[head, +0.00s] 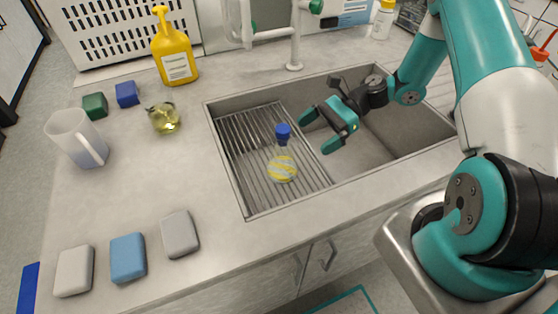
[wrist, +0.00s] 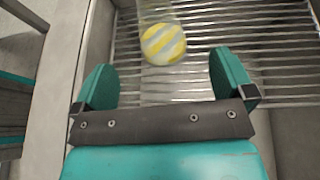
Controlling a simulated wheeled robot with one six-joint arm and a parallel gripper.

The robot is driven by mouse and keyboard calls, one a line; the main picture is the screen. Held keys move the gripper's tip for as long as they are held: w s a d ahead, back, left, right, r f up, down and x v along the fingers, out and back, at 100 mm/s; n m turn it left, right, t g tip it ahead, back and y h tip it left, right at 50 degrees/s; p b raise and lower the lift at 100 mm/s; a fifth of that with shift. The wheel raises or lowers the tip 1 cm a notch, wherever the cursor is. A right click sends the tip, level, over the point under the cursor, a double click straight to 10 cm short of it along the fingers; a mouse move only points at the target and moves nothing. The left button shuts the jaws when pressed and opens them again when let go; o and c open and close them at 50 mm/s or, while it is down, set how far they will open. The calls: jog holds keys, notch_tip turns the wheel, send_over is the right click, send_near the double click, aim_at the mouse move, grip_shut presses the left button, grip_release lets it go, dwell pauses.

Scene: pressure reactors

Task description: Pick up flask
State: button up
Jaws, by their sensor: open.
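A clear flask (head: 282,166) with a blue cap and a yellow-and-white striped lower part stands on the metal rack (head: 237,152) in the sink. In the wrist view the flask (wrist: 163,42) shows ahead of my gripper, between the lines of the two fingers; its upper part is faint and cut off by the top edge. My gripper (head: 317,128) is open and empty, over the sink to the right of the flask, apart from it. Its teal fingers (wrist: 166,75) point toward the flask.
The sink rim (head: 345,178) surrounds the rack, and the basin's right side is bare. A yellow bottle (head: 174,52), a small glass vessel (head: 163,118), a mug (head: 80,138), cubes and several sponge-like blocks (head: 128,257) are on the counter. A white tap (head: 293,40) stands behind the sink.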

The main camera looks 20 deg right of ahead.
aim_at(282, 156)
jog(key=x, duration=0.5)
jog(key=shift+p, duration=0.4)
jog(key=p+x, duration=0.1)
jog(key=x, duration=0.3)
jog(key=shift+s+a+r+p, duration=0.1)
jog(key=shift+s+a+p, duration=0.1)
jog(key=shift+p, duration=0.2)
jog(key=shift+a+f, duration=0.25)
jog(key=shift+a, duration=0.15)
jog(key=c, duration=1.1)
jog(key=shift+r, duration=0.1)
notch_tip(282, 156, up, 22)
jog(key=p, duration=0.1)
jog(key=shift+p, duration=0.3)
notch_tip(282, 156, up, 3)
jog(key=p, duration=0.4)
